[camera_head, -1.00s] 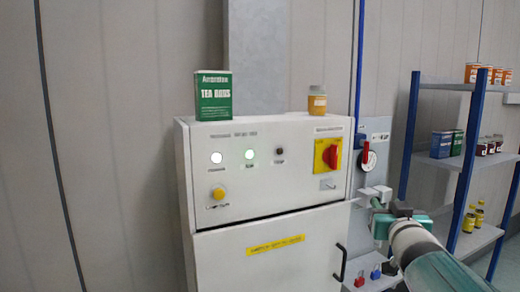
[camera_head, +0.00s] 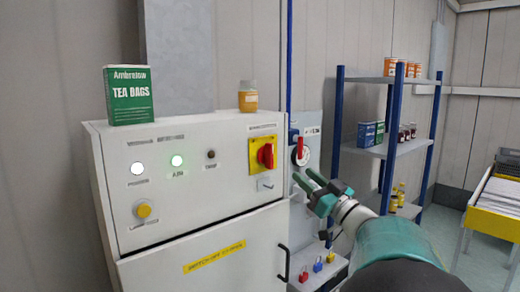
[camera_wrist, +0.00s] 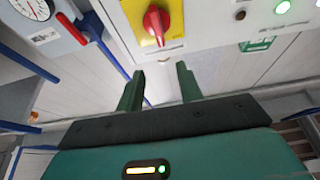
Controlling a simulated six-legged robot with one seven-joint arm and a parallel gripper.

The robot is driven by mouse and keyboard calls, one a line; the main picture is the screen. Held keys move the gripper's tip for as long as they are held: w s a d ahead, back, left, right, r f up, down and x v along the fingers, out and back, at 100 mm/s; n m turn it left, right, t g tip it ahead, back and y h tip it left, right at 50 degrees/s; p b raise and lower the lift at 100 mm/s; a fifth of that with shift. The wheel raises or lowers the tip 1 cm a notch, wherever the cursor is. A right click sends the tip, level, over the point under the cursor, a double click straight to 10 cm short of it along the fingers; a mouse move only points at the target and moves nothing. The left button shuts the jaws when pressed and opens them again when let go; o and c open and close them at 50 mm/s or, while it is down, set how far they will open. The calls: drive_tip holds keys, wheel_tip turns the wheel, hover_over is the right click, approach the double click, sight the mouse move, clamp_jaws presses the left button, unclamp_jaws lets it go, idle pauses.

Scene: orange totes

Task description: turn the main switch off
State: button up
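The main switch is a red rotary knob (camera_head: 266,155) on a yellow plate (camera_head: 254,158), at the upper right of the white cabinet's front (camera_head: 215,225). In the wrist view the knob (camera_wrist: 156,22) is at the top, just beyond my fingertips, and nothing touches it. My gripper (camera_head: 304,180) is open and empty, a little right of and below the knob in the head view. Both fingers show apart in the wrist view (camera_wrist: 160,70). In the head view the knob's handle looks roughly upright; its position marks are too small to read.
Lit white (camera_head: 137,168) and green lamps (camera_head: 176,160) and a yellow button (camera_head: 144,210) share the panel. A gauge with a red handle (camera_head: 300,154) hangs right of the cabinet. A green tea box (camera_head: 129,96) and a jar (camera_head: 248,97) stand on top. A blue-post shelf (camera_head: 385,80) is at right.

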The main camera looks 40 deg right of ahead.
sight(273, 148)
drive_tip(key=x, duration=1.2)
drive_tip(key=shift+w+r, duration=0.15)
drive_tip(key=shift+w, duration=0.25)
drive_tip(key=shift+w+r, duration=0.1)
drive_tip(key=shift+w, duration=0.4)
drive_tip(key=shift+s, duration=0.1)
clamp_jaws()
